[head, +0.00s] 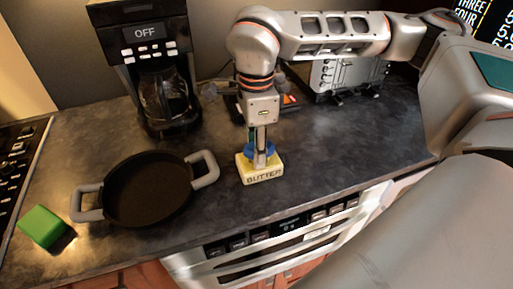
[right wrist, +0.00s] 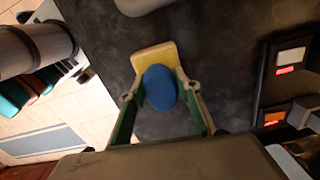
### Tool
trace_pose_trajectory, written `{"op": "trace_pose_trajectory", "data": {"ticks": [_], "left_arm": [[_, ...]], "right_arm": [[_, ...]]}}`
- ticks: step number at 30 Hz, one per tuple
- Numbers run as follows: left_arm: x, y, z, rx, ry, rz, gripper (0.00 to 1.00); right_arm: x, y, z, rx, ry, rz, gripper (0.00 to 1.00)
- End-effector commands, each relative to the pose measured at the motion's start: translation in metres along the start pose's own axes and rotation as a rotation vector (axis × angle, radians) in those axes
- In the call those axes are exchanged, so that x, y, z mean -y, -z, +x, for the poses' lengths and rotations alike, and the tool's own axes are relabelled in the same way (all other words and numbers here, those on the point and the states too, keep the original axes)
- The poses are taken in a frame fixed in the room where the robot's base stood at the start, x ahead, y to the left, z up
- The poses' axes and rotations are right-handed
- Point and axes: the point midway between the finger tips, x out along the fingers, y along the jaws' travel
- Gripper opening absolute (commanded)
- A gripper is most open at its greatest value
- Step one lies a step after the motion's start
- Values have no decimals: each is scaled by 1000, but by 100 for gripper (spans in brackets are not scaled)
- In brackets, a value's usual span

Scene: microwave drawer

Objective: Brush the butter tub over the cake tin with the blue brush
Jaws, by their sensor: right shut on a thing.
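The yellow butter tub (head: 262,178), lettered BUTTER, sits on the dark counter right of the black round pan. This pan (head: 148,190), with two grey handles, looks like the cake tin. My right gripper (head: 259,152) points down over the tub, shut on the blue brush (head: 249,150). In the right wrist view the brush's blue oval top (right wrist: 160,87) lies between the two fingers and overlaps the tub (right wrist: 148,55). The brush's underside is hidden, so I cannot tell whether it touches the butter. My left gripper is not in view.
A coffee maker (head: 145,45) stands behind the pan, and a toaster-like silver appliance (head: 345,77) stands at the back right. A green block (head: 42,226) lies at the front left beside a stove (head: 18,160). The counter right of the tub is clear.

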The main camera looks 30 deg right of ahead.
Motion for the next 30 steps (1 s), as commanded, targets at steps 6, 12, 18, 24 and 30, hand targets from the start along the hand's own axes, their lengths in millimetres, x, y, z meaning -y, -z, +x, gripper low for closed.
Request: {"op": "trace_pose_trajectory", "data": {"ticks": [6, 12, 18, 24, 30], "left_arm": [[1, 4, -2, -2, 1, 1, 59], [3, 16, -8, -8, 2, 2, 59], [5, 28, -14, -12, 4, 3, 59], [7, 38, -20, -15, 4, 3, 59], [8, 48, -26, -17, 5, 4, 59]], "right_arm": [[-1, 0, -4, -2, -3, -1, 15], [0, 0, -20, -1, -1, 0, 15], [0, 0, -35, -1, 0, 0, 15], [0, 0, -49, -1, 0, 0, 15], [0, 0, -64, 0, 0, -1, 15]]}}
